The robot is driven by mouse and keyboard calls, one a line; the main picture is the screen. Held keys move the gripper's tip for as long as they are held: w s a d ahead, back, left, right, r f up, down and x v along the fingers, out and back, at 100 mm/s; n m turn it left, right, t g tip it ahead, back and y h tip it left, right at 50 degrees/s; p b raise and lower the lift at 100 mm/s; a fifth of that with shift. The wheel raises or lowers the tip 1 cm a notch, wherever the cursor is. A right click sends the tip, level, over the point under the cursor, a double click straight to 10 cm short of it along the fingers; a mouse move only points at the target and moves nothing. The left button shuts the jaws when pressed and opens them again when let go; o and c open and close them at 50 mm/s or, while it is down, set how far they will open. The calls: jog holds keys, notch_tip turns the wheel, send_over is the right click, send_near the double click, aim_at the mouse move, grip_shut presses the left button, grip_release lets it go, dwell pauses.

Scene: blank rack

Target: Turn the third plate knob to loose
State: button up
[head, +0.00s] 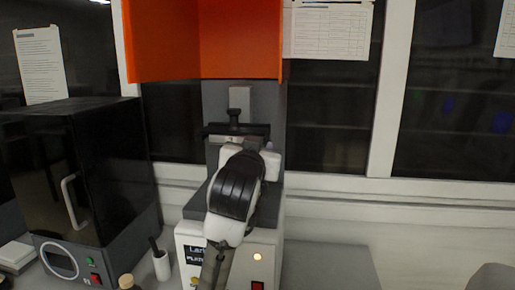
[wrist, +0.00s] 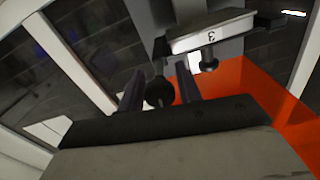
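The wrist view shows a light metal plate (wrist: 208,35) with a mark that reads like a 3 turned over. A dark round knob (wrist: 209,62) on a short stem sticks out from its edge. A second dark round knob (wrist: 159,92) lies between the two dark fingers of my gripper (wrist: 159,90), closer to the left finger. The fingers are apart; whether either touches this knob, I cannot tell. Which plate this second knob belongs to is not clear. In the head view my arm covers the gripper and most of the knobs, in front of the grey machine (head: 273,205).
An orange cover (head: 240,40) hangs above the machine. A black box with a handle (head: 110,170) stands at the left, with a small white cup (head: 161,265) between it and the machine. Bare grey counter (head: 325,265) lies to the right.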

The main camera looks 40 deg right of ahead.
jog(key=shift+o, duration=1.2)
jog(key=b+v, duration=0.3)
jog(key=v, duration=1)
jog(key=shift+s+a, duration=0.25)
jog(key=shift+s, duration=0.05)
